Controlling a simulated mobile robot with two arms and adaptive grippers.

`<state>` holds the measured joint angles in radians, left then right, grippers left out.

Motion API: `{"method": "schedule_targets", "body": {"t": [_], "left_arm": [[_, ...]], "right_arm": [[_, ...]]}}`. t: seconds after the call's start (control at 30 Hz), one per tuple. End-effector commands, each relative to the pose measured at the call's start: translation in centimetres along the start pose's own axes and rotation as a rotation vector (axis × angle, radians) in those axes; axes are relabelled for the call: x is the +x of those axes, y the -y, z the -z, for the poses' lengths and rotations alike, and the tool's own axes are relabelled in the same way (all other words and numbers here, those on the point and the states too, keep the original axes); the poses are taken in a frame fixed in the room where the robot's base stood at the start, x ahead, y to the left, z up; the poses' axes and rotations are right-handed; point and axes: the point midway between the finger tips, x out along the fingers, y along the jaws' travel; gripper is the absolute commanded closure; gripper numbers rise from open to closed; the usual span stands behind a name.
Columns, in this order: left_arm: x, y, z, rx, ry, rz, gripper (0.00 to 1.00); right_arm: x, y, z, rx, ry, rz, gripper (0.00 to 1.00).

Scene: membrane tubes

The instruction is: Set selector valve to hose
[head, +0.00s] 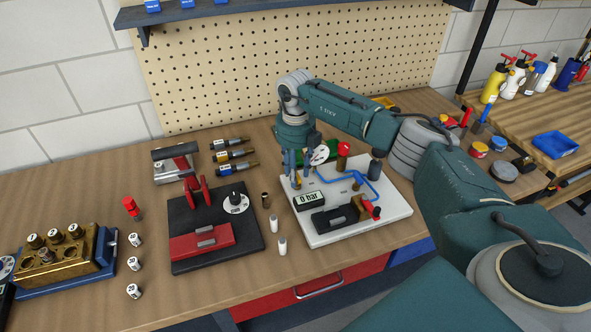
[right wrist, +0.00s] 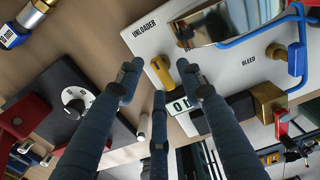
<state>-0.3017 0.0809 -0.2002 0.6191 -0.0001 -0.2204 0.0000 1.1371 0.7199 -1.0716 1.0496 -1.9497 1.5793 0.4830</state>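No label marks the selector valve clearly. In the right wrist view, a brass lever (right wrist: 184,68) sits below the UNLOADER text, and another brass fitting (right wrist: 277,53) stands near BLEED. My right gripper (head: 297,170) is over the plate's back left; its fingers (right wrist: 163,88) are spread with nothing visibly held. One fingertip overlaps the brass lever; contact cannot be told. My left gripper is out of view.
A black board (head: 188,255) with a round knob (head: 235,199) and a red block lies left of the plate. White vials (head: 282,246) stand between them. A brass block (head: 75,262) is far left. Pegboard (head: 230,85) rises behind.

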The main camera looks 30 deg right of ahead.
Motion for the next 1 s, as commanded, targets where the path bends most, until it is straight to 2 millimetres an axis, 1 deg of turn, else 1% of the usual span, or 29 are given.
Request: {"method": "schedule_targets", "body": {"t": [0.17,0.23,0.3,0.37,0.4,0.6,0.77,1.0], "left_arm": [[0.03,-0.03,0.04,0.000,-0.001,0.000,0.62],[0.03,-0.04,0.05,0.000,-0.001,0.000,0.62],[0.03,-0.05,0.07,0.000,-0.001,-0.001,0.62],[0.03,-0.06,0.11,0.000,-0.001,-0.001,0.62],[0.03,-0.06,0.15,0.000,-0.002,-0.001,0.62],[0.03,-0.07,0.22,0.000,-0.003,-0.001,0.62],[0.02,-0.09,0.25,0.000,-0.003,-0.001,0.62],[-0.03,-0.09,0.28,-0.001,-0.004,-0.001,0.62]], "right_arm": [[0.05,-0.02,0.01,-0.001,0.000,0.000,0.62],[0.05,-0.03,0.01,-0.001,0.000,0.000,0.72],[0.04,-0.03,0.01,-0.001,0.000,0.000,0.86],[0.03,-0.03,0.01,-0.001,0.000,0.000,0.98],[0.03,-0.03,0.01,-0.001,0.000,0.000,1.00],[0.01,-0.03,-0.01,0.005,0.000,-0.001,1.00],[-0.01,-0.03,-0.04,0.042,0.000,-0.001,1.00],[-0.04,-0.02,-0.13,0.184,0.000,-0.001,1.00]]}}
